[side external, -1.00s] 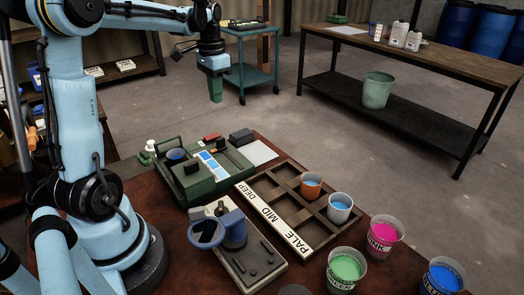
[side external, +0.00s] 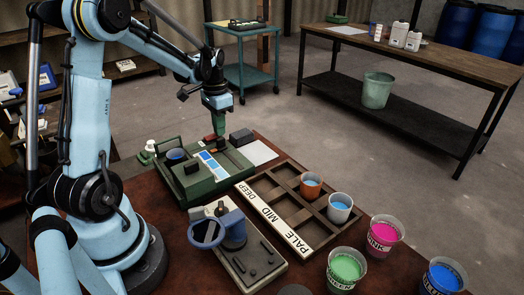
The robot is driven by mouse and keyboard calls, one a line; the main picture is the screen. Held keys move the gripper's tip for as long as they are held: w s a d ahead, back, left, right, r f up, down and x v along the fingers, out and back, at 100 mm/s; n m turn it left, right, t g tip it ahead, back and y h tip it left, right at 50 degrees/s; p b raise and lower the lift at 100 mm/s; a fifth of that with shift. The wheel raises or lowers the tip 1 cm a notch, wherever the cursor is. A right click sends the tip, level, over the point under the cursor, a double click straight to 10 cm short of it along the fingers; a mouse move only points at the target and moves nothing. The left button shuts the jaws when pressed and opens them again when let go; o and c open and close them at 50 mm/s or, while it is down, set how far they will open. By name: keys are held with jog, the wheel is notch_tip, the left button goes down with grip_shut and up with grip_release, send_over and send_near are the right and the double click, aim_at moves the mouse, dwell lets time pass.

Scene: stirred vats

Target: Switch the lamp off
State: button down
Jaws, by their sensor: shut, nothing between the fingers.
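A green bench unit (side external: 215,182) stands on the brown table, with a blue-and-white strip (side external: 212,163) on its top. A small red part (side external: 209,139) shows at its back edge, and a dark block (side external: 241,137) is to the right of that. I cannot tell which part is the lamp or its switch, or whether the lamp is lit. My gripper (side external: 218,130) points down with its fingers shut and empty. Its tips are just beside or above the red part; I cannot tell whether they touch.
A blue cup (side external: 175,156) sits on the green unit. A divided wooden tray (side external: 281,203) holds an orange cup and a white cup. Pink (side external: 382,234), green (side external: 344,268) and blue (side external: 444,276) paint cups stand at the right. A grey stand with a blue ring (side external: 206,231) is in front.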

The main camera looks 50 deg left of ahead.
jog(key=shift+f, duration=0.15)
dwell(0.4)
jog(key=shift+s+r, duration=0.4)
jog(key=shift+s, duration=0.25)
jog(key=shift+r, duration=0.15)
notch_tip(320, 180, up, 14)
jog(key=w, duration=0.2)
jog(key=shift+w+f, duration=0.2)
dwell(0.4)
